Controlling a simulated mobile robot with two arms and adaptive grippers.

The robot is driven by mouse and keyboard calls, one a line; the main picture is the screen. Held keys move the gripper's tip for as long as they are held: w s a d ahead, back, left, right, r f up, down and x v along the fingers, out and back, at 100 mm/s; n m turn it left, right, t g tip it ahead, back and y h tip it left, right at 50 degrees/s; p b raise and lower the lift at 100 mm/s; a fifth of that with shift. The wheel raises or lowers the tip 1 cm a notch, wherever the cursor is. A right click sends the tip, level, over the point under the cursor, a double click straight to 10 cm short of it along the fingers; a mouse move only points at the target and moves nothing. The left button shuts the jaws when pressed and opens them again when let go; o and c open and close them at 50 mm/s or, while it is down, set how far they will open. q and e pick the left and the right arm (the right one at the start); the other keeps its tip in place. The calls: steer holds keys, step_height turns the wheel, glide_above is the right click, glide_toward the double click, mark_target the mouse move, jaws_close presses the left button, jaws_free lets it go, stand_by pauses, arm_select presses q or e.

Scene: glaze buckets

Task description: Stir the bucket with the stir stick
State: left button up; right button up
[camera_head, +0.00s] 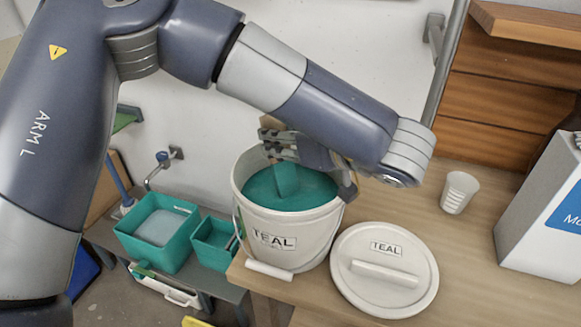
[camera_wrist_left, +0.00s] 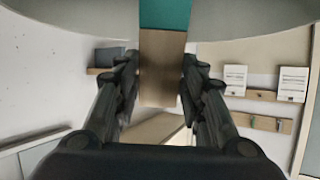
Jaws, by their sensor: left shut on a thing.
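A white bucket (camera_head: 305,242) labelled TEAL stands on the wooden table and holds teal glaze (camera_head: 310,192). My left gripper (camera_head: 283,147) is over the bucket's back rim area, shut on the stir stick. The stick's teal-coated lower part (camera_head: 286,181) reaches down into the glaze; its tip is hidden below the surface. In the left wrist view, the bare wooden part of the stick (camera_wrist_left: 162,68) sits between the two fingers, with the teal-coated part above it in the picture. My right gripper is in neither view.
A round white lid (camera_head: 385,285) labelled TEAL lies on the wooden table (camera_head: 470,265) right of the bucket. A white cup (camera_head: 459,192) and a white box (camera_head: 545,215) stand farther right. Teal bins (camera_head: 158,250) sit lower at left. A wall is behind.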

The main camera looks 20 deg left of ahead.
arm_select(q)
steer(key=w+a+r+p, duration=0.2)
steer(key=r+p, duration=0.4)
steer(key=r, duration=0.2)
steer(key=w+a+r+p, duration=0.2)
steer(key=a+r+p, duration=0.1)
steer(key=r+p, duration=0.3)
steer(key=shift+w+r+p, duration=0.3)
steer(key=shift+w+r, duration=0.05)
steer(key=shift+r, duration=0.8)
step_height(320, 180, up, 5)
steer(key=p, duration=0.3)
steer(key=shift+p, duration=0.35)
stand_by(0.5)
